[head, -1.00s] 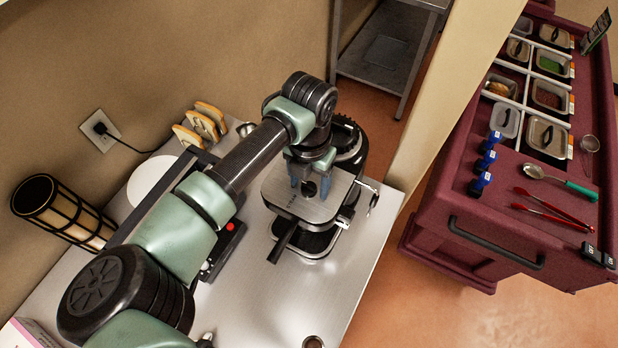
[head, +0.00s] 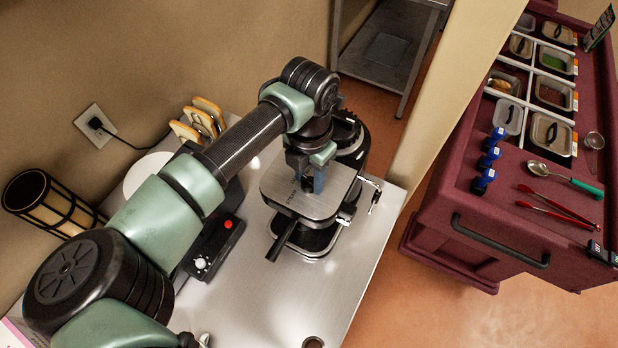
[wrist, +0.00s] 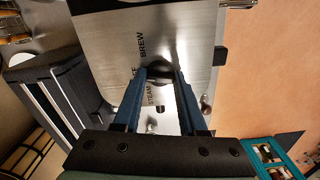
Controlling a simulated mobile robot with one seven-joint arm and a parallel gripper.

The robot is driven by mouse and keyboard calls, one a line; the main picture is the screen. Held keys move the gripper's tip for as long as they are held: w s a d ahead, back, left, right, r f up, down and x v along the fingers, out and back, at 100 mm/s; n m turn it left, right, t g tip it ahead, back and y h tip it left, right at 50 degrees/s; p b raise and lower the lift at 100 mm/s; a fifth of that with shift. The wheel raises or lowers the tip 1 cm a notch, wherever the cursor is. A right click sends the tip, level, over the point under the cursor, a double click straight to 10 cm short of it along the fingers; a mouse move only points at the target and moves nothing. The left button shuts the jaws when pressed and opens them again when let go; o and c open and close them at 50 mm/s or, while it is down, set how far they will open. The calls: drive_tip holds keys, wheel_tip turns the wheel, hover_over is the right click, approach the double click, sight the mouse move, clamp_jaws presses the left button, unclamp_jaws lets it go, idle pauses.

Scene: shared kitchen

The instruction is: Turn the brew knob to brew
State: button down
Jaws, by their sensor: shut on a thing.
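The coffee machine (head: 330,200) stands on the steel counter, with a flat brushed-metal top and a black portafilter handle (head: 281,240) pointing to the front. In the wrist view its metal panel (wrist: 105,50) carries the words BREW and STEAM, with another label partly hidden by a finger. The small dark brew knob (wrist: 160,72) sits between the fingertips of my gripper (wrist: 160,76). In the head view my gripper (head: 308,182) points down onto the machine's top, blue fingers closed around the knob. The knob's pointer direction is hidden.
A black appliance with a red button (head: 228,224) stands left of the machine. Behind it are a toast rack (head: 205,120), a white plate (head: 150,172) and a wall plug (head: 97,125). A steam wand (head: 374,200) sticks out on the machine's right. The front counter is mostly clear.

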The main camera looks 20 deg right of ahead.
sight(310, 180)
drive_tip(key=m+b, duration=0.1)
drive_tip(key=b, duration=0.1)
drive_tip(key=m+b, duration=0.4)
drive_tip(key=shift+f+b, duration=0.25)
drive_tip(key=shift+b, duration=0.05)
drive_tip(key=m+b, duration=0.4)
drive_tip(key=m, duration=0.1)
drive_tip(key=shift+r, duration=0.25)
drive_tip(key=shift+c, duration=2.3)
unclamp_jaws()
wheel_tip(310, 180, up, 13)
drive_tip(key=b, duration=0.3)
drive_tip(key=shift+b, duration=0.35)
